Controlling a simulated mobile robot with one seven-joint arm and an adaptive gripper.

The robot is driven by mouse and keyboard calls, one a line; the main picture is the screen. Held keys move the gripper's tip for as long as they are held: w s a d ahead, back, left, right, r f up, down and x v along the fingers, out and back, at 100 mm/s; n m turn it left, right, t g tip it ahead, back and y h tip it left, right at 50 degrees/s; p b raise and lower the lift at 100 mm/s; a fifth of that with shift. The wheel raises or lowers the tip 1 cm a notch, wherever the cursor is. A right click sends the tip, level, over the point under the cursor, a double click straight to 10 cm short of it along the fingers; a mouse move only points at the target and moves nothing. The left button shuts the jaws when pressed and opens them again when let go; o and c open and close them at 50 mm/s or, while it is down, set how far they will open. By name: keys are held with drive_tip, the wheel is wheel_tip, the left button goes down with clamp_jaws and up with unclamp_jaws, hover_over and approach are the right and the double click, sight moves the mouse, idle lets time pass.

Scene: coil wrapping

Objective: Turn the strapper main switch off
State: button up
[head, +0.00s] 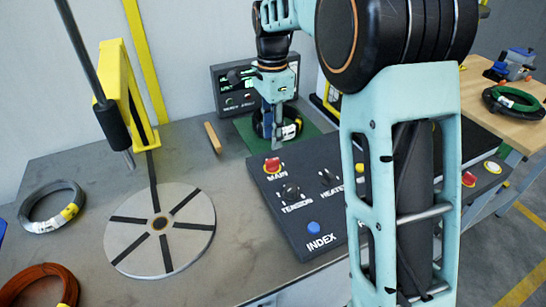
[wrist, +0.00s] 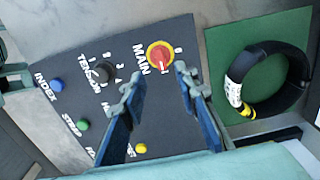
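The MAIN switch is a red knob on a yellow ring (head: 272,165) at the upper left of the dark control panel (head: 290,222). In the wrist view, the switch (wrist: 160,57) lies just beyond the fingertips, roughly centred between them. My gripper (head: 277,143) hangs above and slightly behind the switch in the head view. In the wrist view my gripper (wrist: 163,88) has its two fingers apart with nothing between them. It appears clear of the switch. Small marks stand beside the knob, but I cannot read its setting surely.
The TENSION knob (head: 290,190), HEATER knob (head: 329,177) and blue INDEX button (head: 313,228) share the panel. A black coil (wrist: 268,85) lies on a green mat (wrist: 221,50) close to the gripper. A round turntable (head: 190,225) stands left; a display box (head: 228,82) stands behind.

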sight(272, 160)
wheel_tip(272, 160, down, 8)
drive_tip(key=shift+r+b, duration=0.1)
drive_tip(key=shift+b, duration=0.25)
drive_tip(key=shift+c, duration=0.3)
clamp_jaws()
